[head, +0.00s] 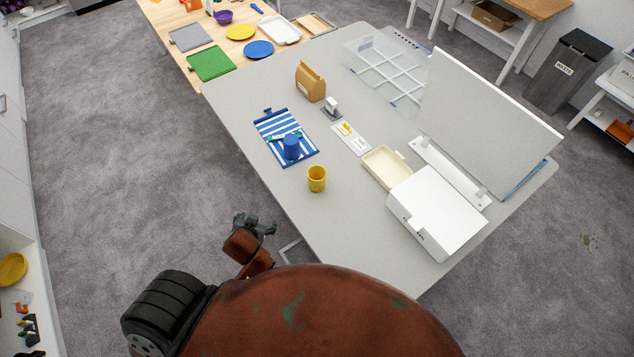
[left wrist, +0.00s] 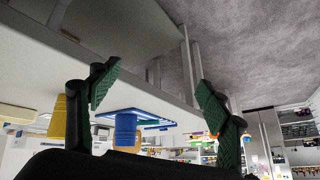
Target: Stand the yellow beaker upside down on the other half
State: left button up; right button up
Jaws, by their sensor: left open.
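The yellow beaker (head: 317,179) stands upright, mouth up, on the grey table, right of the striped mat. It also shows in the left wrist view (left wrist: 57,118), where the scene appears inverted. The blue-and-white striped mat (head: 273,123) has a teal band across its middle. A blue beaker (head: 291,147) stands on its near half, closed end up; the far half is bare. The blue beaker shows in the left wrist view (left wrist: 125,130) too. My left gripper (head: 256,224) is open and empty, off the table's near-left edge, apart from the yellow beaker. My right gripper is out of view.
A cream tray (head: 386,168) and a white box (head: 435,213) lie right of the yellow beaker, before a tall white panel (head: 490,120). A brown bag (head: 310,82) stands farther back. The table around the yellow beaker is clear.

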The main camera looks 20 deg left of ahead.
pick_arm(q)
jog(key=w+r+t, duration=0.3)
jog(key=w+r, duration=0.1)
jog(key=w, duration=0.4)
jog(key=m+t+h, duration=0.3)
jog(key=t+h, duration=0.1)
jog(key=h, duration=0.1)
send_near(321, 172)
jog(key=shift+s+a+f, duration=0.1)
jog(key=shift+s+a, duration=0.2)
jog(key=shift+w+d+f, duration=0.1)
jog(key=shift+w+d, duration=0.1)
jog(key=shift+w, duration=0.05)
jog(key=x, duration=0.7)
jog(key=shift+w+p, duration=0.1)
jog(key=shift+p, duration=0.25)
jog(key=shift+c, duration=0.7)
jog(key=c, duration=1.2)
